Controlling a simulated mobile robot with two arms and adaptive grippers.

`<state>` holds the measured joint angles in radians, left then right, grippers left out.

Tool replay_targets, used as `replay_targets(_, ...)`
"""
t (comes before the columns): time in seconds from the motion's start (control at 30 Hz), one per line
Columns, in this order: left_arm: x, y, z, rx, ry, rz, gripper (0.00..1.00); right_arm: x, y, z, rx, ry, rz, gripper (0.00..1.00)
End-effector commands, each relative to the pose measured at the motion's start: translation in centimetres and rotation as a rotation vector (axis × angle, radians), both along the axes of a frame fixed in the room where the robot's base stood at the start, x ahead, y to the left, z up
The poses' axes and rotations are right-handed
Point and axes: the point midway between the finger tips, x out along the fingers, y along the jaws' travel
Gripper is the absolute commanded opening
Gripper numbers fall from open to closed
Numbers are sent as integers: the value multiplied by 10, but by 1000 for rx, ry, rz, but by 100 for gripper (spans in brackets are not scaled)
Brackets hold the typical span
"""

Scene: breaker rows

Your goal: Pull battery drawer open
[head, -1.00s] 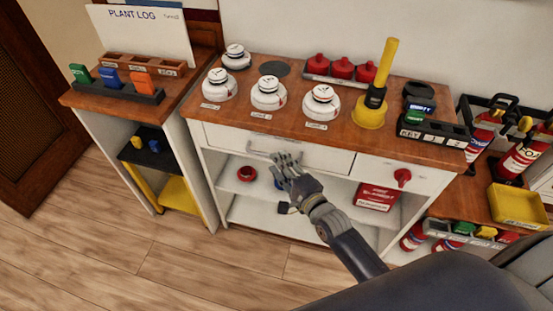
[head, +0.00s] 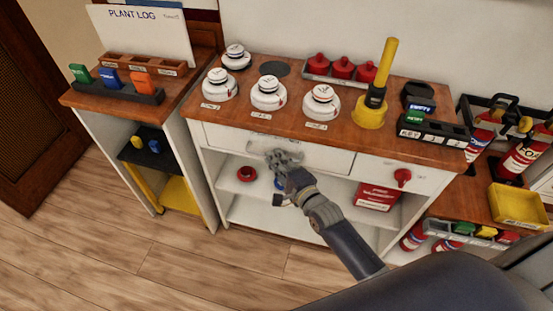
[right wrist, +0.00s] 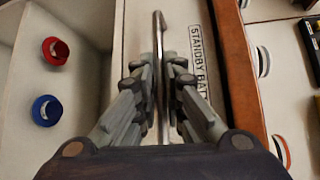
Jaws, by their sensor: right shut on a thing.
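The battery drawer (head: 325,157) is the wide white drawer under the wooden top of the middle cabinet, and it looks flush with the cabinet. Its front (right wrist: 134,50) also shows in the right wrist view, with a partly hidden "STANDBY BAT" label. The metal handle (right wrist: 159,35) runs between the fingers of my right gripper (right wrist: 164,75). My right gripper (head: 280,157) is shut on this handle in front of the drawer and hides most of it in the head view. My left gripper is not in view.
Round white detectors (head: 268,94) and a yellow-handled tool (head: 381,80) stand on the top above. The open shelf below holds a red ring (head: 246,174) and a red box (head: 376,196).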

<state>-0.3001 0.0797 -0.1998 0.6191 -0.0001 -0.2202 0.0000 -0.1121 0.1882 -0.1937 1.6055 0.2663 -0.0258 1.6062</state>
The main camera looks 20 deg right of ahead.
Motion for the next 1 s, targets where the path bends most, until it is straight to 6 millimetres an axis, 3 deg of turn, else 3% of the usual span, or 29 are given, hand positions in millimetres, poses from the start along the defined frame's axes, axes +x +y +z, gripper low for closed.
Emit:
replay_targets(0.27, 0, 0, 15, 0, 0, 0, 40, -25, 17, 1, 4, 7, 0, 0)
replay_targets(0.6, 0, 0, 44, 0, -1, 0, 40, -97, 65, 2, 5, 9, 0, 0)
replay_targets(1.0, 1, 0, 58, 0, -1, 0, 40, -173, 117, 0, 2, 6, 0, 0)
